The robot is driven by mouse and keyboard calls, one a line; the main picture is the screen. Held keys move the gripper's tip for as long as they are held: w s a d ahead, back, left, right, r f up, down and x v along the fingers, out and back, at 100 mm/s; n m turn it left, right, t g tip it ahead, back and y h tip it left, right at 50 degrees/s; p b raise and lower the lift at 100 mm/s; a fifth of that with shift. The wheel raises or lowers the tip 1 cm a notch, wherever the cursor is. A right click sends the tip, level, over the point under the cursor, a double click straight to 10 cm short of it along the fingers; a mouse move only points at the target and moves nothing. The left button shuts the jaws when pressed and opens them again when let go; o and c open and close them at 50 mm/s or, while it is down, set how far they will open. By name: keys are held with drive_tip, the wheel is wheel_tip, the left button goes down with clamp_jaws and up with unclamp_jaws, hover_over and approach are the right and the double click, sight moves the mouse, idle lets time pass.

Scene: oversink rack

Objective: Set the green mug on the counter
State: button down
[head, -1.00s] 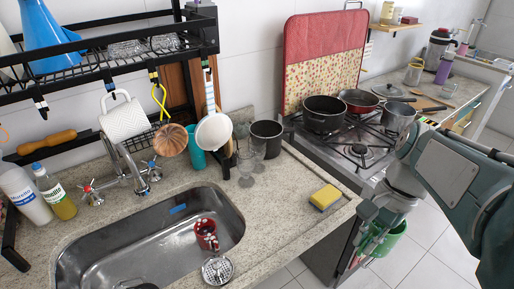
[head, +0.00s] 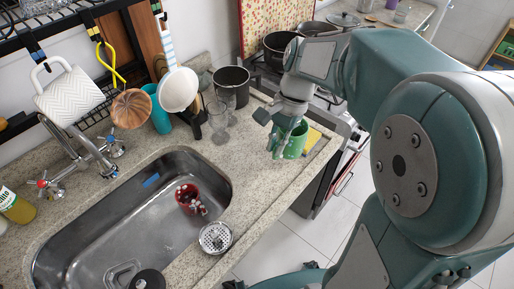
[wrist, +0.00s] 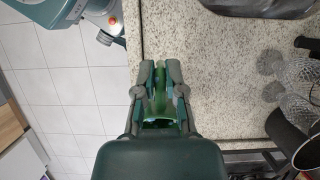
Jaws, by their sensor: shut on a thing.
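The green mug (head: 294,142) is at the right end of the granite counter (head: 245,170) in the head view, partly hidden by my gripper. My gripper (head: 278,146) points down and is shut on the green mug. In the wrist view, my gripper (wrist: 160,82) has its two fingers on either side of the green mug (wrist: 160,100), near the counter's edge (wrist: 141,40). I cannot tell whether the mug's base touches the counter or hangs a little above it.
A sink (head: 130,225) holding a red mug (head: 188,197) lies left of my gripper. Clear glasses (head: 219,122), a dark pot (head: 231,84) and a yellow sponge (head: 312,138) are nearby. The stove stands behind. Counter between sink and gripper is clear.

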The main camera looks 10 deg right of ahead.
drive_tip(key=w+f, duration=0.1)
drive_tip(key=f, duration=0.2)
drive_tip(key=w+a+f, duration=0.1)
drive_tip(key=f, duration=0.1)
drive_tip(key=w+a+f, duration=0.1)
drive_tip(key=w+f, duration=0.1)
drive_tip(key=f, duration=0.1)
drive_tip(key=shift+f, duration=0.35)
drive_tip(key=shift+a+f, duration=0.1)
drive_tip(key=shift+a, duration=0.15)
drive_tip(key=shift+d, duration=0.1)
drive_tip(key=c, duration=0.7)
unclamp_jaws()
drive_tip(key=shift+d+f, duration=0.1)
drive_tip(key=shift+d, duration=0.1)
drive_tip(key=shift+a, duration=0.15)
